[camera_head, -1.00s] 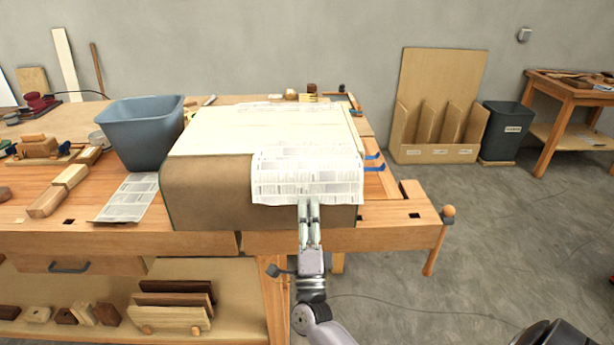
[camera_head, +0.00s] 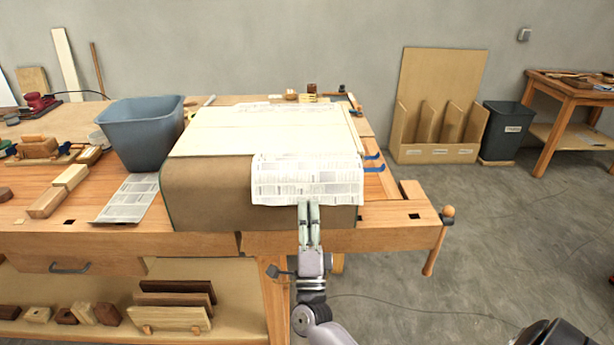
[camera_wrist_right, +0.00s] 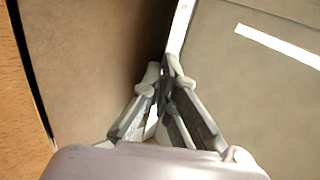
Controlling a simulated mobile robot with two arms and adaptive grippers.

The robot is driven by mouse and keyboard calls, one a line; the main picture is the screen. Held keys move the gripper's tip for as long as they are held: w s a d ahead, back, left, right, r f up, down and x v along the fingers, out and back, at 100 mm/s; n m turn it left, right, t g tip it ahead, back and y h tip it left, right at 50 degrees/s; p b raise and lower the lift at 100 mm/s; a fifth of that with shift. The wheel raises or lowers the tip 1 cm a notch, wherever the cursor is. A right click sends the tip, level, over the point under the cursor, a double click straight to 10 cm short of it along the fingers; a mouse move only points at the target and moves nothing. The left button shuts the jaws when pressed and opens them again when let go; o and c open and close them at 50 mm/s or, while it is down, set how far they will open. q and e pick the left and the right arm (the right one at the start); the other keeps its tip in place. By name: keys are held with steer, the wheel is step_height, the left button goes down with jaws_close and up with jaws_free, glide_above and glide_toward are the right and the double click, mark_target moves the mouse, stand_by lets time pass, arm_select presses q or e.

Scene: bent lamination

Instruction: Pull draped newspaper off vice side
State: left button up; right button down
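The draped newspaper (camera_head: 305,180), a white printed sheet, lies over the front right edge of the big brown-sided form (camera_head: 210,190) with its cream top, on the workbench's vice side. Its front part hangs down over the curved edge. My right gripper (camera_head: 308,204) is at its lower hanging edge, fingers together. In the right wrist view the fingertips (camera_wrist_right: 165,72) meet at a thin white edge, which looks like the sheet pinched between them. The vice (camera_head: 414,215) with its wooden handle (camera_head: 435,245) is to the right. My left gripper is not in view.
A blue-grey bin (camera_head: 145,135) and another newspaper sheet (camera_head: 127,200) are left of the form. Blue-tipped clamps (camera_head: 374,167) stick out at its right side. A dark bin (camera_head: 503,132) stands on the floor beside the wooden rack (camera_head: 440,125). The floor at the right is open.

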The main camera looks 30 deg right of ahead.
steer(key=shift+s+r, duration=0.15)
steer(key=shift+r, duration=0.05)
steer(key=shift+s+a+r+p, duration=0.35)
steer(key=shift+s+r+p, duration=0.15)
steer(key=shift+r+p, duration=0.35)
steer(key=shift+s+a+r+p, duration=0.3)
steer(key=shift+s+r+p, duration=0.25)
steer(key=shift+r+p, duration=0.2)
steer(key=shift+s+a+r+p, duration=0.35)
steer(key=shift+s+r+p, duration=0.15)
steer(key=shift+r+p, duration=0.35)
